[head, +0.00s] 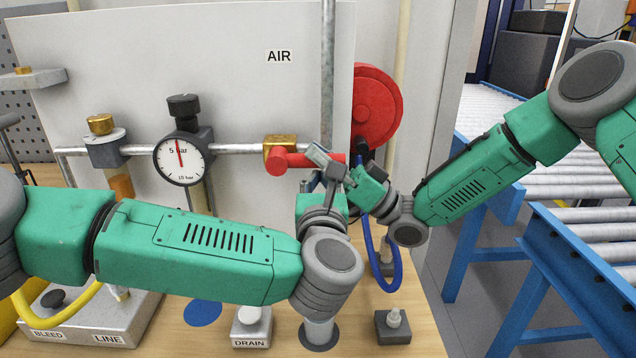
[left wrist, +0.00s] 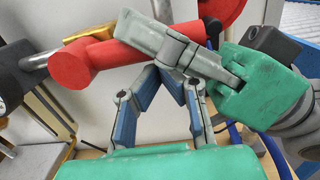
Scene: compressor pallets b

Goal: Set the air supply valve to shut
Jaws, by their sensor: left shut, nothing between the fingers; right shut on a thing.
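The air supply valve has a brass body (head: 281,142) on the horizontal pipe, under the AIR label. Its red handle (head: 297,160) points right, roughly along the pipe line; in the left wrist view the handle (left wrist: 95,62) slants up to the right. My right gripper (head: 324,160) is shut on the handle near its outer end; its grey fingers (left wrist: 172,48) cover part of it. My left gripper (head: 331,184) is shut and empty just below the handle and the right fingers. Its fingertips (left wrist: 168,72) are close under them; I cannot tell whether they touch.
A pressure gauge (head: 181,158) and a brass-topped regulator (head: 105,143) stand left of the valve. A red hose reel (head: 375,107) with a blue hose (head: 386,283) is close on the right. Blue-framed roller conveyors (head: 590,240) stand farther right. A DRAIN block (head: 252,328) is below.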

